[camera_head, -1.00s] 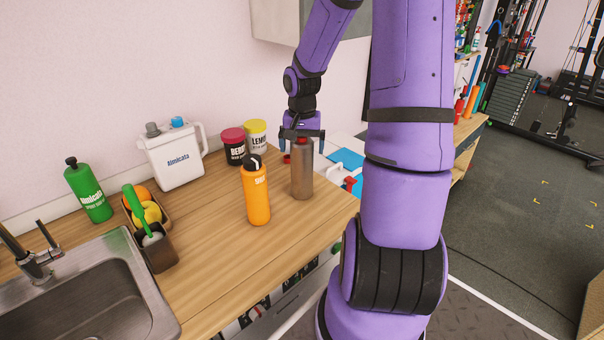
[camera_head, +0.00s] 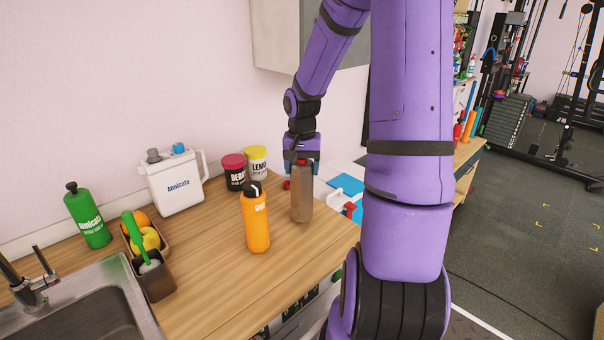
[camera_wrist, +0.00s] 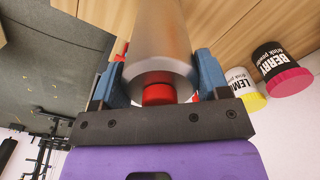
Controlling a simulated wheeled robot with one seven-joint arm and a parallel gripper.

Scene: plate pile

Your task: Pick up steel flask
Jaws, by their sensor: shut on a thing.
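The steel flask (camera_head: 301,199) is a brushed grey bottle with a red cap, upright at the right part of the wooden counter. My gripper (camera_head: 301,165) is above it, pointing down, with its fingers shut on the flask's upper end. In the wrist view the flask (camera_wrist: 160,45) lies between the two blue fingers of my gripper (camera_wrist: 165,80), its red cap close to the palm. I cannot tell whether the flask's base still touches the counter.
An orange bottle (camera_head: 256,222) stands just left of the flask. A white jug (camera_head: 177,184), green bottle (camera_head: 88,217) and sink (camera_head: 95,310) are further left. The counter's front middle is clear.

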